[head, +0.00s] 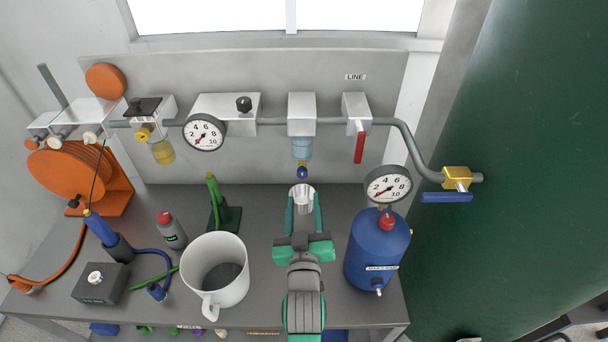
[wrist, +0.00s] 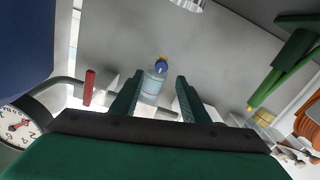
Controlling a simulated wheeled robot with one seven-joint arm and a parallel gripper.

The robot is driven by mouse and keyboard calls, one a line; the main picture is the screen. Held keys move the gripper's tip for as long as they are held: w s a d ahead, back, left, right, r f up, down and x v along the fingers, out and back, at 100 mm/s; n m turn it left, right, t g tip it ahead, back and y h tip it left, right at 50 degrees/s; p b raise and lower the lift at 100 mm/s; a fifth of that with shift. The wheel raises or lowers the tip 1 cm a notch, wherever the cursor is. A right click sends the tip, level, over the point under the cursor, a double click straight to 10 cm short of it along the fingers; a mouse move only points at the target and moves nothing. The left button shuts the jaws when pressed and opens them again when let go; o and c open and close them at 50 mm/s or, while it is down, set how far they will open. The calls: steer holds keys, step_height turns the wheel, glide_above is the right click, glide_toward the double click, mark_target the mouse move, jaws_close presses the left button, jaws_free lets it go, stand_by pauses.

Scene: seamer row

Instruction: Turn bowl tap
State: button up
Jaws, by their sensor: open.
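The bowl tap (head: 302,172) is a small blue tap with a yellow collar under a clear bluish filter bowl (head: 302,148) on the wall pipe. My gripper (head: 303,198) is open and empty, in front of and below the tap in the head view. In the wrist view, which is upside down, the tap (wrist: 161,66) and bowl (wrist: 154,85) show between the two green fingers (wrist: 160,82), beyond their tips. No contact shows. A silver metal cup (head: 304,190) shows behind my fingertips, partly hidden; its edge shows in the wrist view (wrist: 188,4).
A gauge (head: 388,184) on a blue tank (head: 376,250) stands close right of my arm. A red line handle (head: 359,147) hangs right of the bowl. A white mug (head: 215,270) and green stand (head: 222,218) are to the left. Grey bench is bare between mug and arm.

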mark_target(302, 176)
steer(key=w, duration=0.7)
steer(key=shift+a, duration=0.3)
steer(key=shift+w+d, duration=0.15)
steer(key=shift+w, duration=0.75)
jaws_close()
